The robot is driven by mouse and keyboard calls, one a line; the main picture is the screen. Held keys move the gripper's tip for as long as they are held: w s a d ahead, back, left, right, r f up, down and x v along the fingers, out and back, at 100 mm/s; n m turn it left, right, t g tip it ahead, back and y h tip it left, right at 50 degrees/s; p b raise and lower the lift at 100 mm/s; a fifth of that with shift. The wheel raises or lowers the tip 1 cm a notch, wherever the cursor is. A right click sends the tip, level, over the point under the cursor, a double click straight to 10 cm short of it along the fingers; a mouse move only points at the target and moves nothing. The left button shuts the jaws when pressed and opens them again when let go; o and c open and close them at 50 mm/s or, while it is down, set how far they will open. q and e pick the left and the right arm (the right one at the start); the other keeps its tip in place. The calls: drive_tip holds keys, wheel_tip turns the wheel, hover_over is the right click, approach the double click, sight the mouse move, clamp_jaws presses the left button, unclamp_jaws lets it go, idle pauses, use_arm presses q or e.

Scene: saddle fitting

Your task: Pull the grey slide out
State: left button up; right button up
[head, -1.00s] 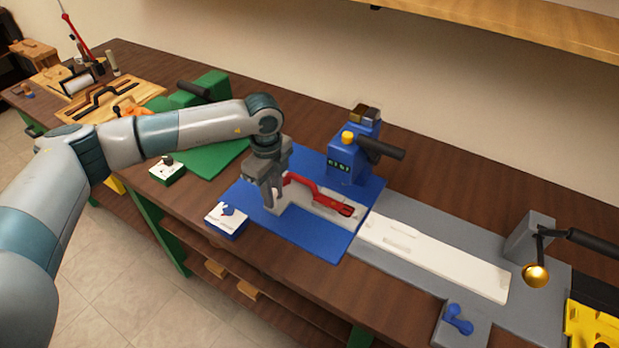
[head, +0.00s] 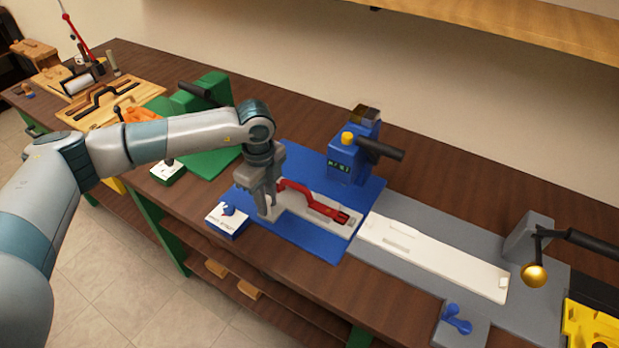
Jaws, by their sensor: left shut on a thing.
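The grey slide (head: 318,210) lies on the blue base plate (head: 305,243), with a long red lever-like part (head: 312,198) along its top. My left gripper (head: 265,208) reaches down over the slide's left end and is shut on it. The fingers hide the exact spot they hold. A blue block (head: 345,165) with a yellow knob and a black handle stands behind the slide on the same plate. My right gripper is not in view.
A small white-topped blue box (head: 228,222) sits just left of the gripper. To the right, a long white bar (head: 435,255) lies on a grey plate (head: 400,281). A green fixture (head: 205,100) stands behind my left arm. The table's front edge is close.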

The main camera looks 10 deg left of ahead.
use_arm(q)
drive_tip(key=shift+s+a, duration=0.1)
drive_tip(key=shift+s, duration=0.15)
drive_tip(key=shift+s+a, duration=0.3)
drive_tip(key=shift+s, duration=0.45)
idle(0.3)
drive_tip(key=shift+s+a, duration=0.3)
drive_tip(key=shift+s, duration=0.55)
drive_tip(key=shift+s+a, duration=0.2)
drive_tip(key=shift+s, duration=0.4)
drive_tip(key=shift+f, duration=0.1)
drive_tip(key=shift+s+f, duration=0.1)
drive_tip(key=shift+s, duration=0.05)
